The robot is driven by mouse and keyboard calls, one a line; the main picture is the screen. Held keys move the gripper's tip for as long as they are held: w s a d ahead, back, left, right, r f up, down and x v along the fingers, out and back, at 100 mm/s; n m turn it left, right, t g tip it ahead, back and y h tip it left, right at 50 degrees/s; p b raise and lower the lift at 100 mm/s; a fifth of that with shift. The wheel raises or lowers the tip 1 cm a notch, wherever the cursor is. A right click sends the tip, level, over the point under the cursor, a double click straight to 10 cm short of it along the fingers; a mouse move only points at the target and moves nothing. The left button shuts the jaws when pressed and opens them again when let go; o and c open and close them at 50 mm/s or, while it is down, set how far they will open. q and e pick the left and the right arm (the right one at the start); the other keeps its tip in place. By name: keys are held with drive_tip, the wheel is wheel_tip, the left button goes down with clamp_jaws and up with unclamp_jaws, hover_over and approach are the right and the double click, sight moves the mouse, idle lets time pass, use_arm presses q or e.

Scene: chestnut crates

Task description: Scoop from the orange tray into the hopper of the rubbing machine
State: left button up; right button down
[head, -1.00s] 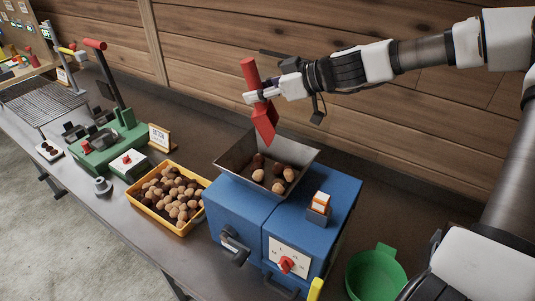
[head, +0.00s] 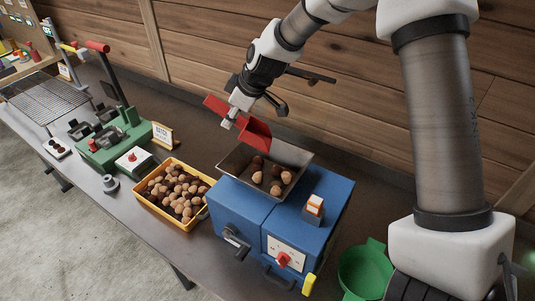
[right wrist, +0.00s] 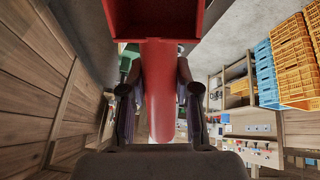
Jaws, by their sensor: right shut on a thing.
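The orange tray (head: 153,208) stands on the bench, heaped with brown and tan chestnuts (head: 177,187). The blue rubbing machine (head: 239,209) stands to its right, with a grey metal hopper (head: 290,155) on top. Several chestnuts lie in the hopper. My right gripper (head: 233,118) is shut on the handle of a red scoop (head: 256,133), above the hopper's back left side. The scoop's head is at the right, over the hopper's rear edge. In the right wrist view the red handle (right wrist: 160,95) runs between the fingers, and no chestnuts show in the scoop. My left gripper is not in view.
A green bowl (head: 362,270) stands right of the machine. Left of the tray are a green device (head: 110,144) with a red-handled lever, a small sign (head: 163,135) and a wire rack (head: 40,98). A wooden wall is behind the bench.

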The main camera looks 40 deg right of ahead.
sight(215, 111)
drive_tip(key=shift+w+a+f+g+h+p, duration=0.6)
drive_tip(key=shift+w+a+g, duration=0.1)
drive_tip(key=shift+a, duration=0.15)
wheel_tip(215, 111, down, 5)
drive_tip(key=w+a+g+h, duration=0.2)
drive_tip(key=g+h, duration=0.1)
drive_tip(key=r, duration=0.5)
drive_tip(key=shift+s+d+r, duration=0.1)
drive_tip(key=shift+s+d, duration=0.15)
drive_tip(key=shift+d, duration=0.1)
drive_tip(key=shift+s+d+r, duration=0.1)
drive_tip(key=shift+s+r, duration=0.05)
drive_tip(key=shift+r, duration=0.35)
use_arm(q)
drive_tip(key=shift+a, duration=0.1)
